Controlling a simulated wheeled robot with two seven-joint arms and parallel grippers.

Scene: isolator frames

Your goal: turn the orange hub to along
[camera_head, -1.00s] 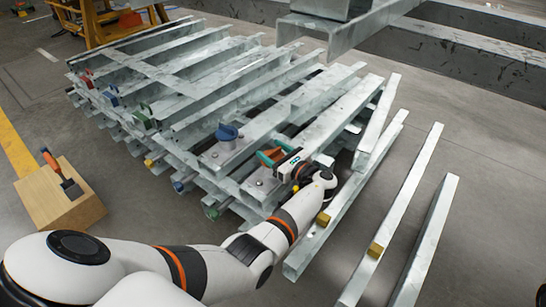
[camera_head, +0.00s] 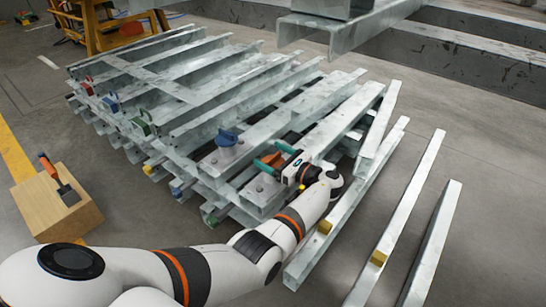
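The orange hub (camera_head: 272,158) sits on a grey steel beam near the front right of the rack, partly hidden by my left gripper. My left gripper (camera_head: 274,159) reaches it from the lower right. Its two teal fingers stand apart, one on the near-left side and one on the far-right side of the hub. Clear contact with the hub does not show. The hub's exact direction is hard to read behind the fingers. A similar blue hub (camera_head: 227,138) stands on the neighbouring beam to the left. My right gripper is not in view.
The stacked steel rack (camera_head: 195,95) fills the middle. Small red (camera_head: 87,85) and green (camera_head: 143,123) handles sit on its left beam ends. Loose beams (camera_head: 405,210) lie at right. A wooden block (camera_head: 55,210) with an orange-handled tool stands at left. Overhead beams hang at the top.

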